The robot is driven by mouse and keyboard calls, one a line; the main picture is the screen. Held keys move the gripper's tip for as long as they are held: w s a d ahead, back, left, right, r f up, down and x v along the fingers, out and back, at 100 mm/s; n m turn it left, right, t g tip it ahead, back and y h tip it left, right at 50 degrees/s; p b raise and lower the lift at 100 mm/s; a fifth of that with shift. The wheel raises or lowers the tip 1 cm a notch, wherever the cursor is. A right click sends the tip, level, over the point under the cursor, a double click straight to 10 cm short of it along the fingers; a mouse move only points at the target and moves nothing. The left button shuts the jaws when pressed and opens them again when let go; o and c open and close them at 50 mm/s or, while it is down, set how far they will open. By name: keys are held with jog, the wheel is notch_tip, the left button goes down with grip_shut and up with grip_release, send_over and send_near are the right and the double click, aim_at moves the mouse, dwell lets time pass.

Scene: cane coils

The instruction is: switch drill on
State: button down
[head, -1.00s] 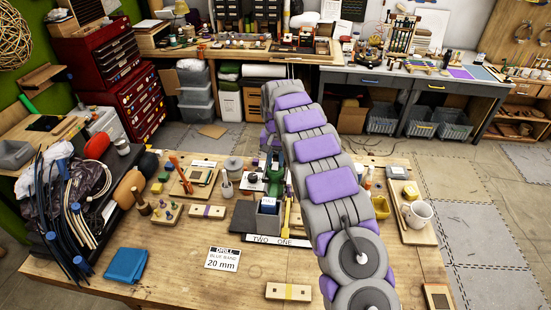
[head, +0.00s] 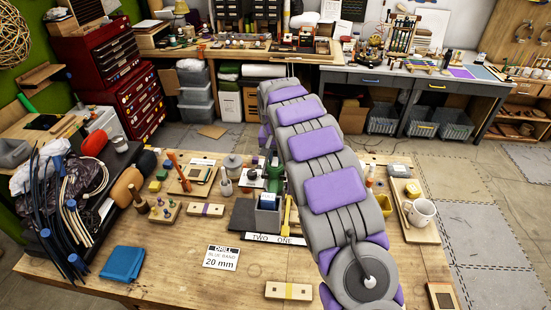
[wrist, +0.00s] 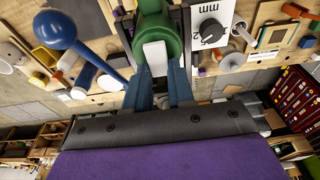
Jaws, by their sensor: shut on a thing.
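The drill (wrist: 160,32) is green and fills the top centre of the wrist view. A white block (wrist: 155,57) is on its near face. My gripper (wrist: 160,80) has two blue fingers that reach up to the drill beside this white block. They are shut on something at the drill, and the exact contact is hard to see. A blue ball-ended lever (wrist: 85,45) is at the left. In the head view the green drill (head: 275,177) is partly hidden by my arm.
The workbench (head: 170,265) holds a "DRILL BLUE BAND 20 mm" card (head: 221,258), a "TWO ONE" strip (head: 268,239), a blue cloth (head: 123,263) and a white mug (head: 420,212). The front left of the bench is mostly clear.

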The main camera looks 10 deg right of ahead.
jog(key=shift+s+a+t+h+b, duration=0.1)
jog(key=shift+s+t+h+b, duration=0.2)
jog(key=shift+t+b, duration=0.75)
jog(key=shift+r, duration=0.1)
jog(key=c, duration=1)
grip_release()
jog(key=shift+o, duration=0.2)
jog(key=b+v, duration=0.1)
jog(key=v, duration=1.6)
jog(key=shift+a, duration=0.25)
jog(key=shift+w+r, duration=0.1)
jog(key=shift+r, duration=0.05)
jog(key=s+f+n+g+b, duration=0.1)
jog(key=s+f+b, duration=0.3)
jog(key=s+f, duration=0.4)
jog(key=s+d+f+n+g+b, duration=0.1)
jog(key=s+f+g+b, duration=0.2)
jog(key=s+f, duration=0.6)
jog(key=s+d+f+n+g+y+b, duration=0.1)
jog(key=s+f+b, duration=0.6)
jog(key=s, duration=2.2)
jog(key=shift+s+f+n+g, duration=0.3)
jog(key=shift+f+g, duration=0.15)
jog(key=shift+f, duration=0.3)
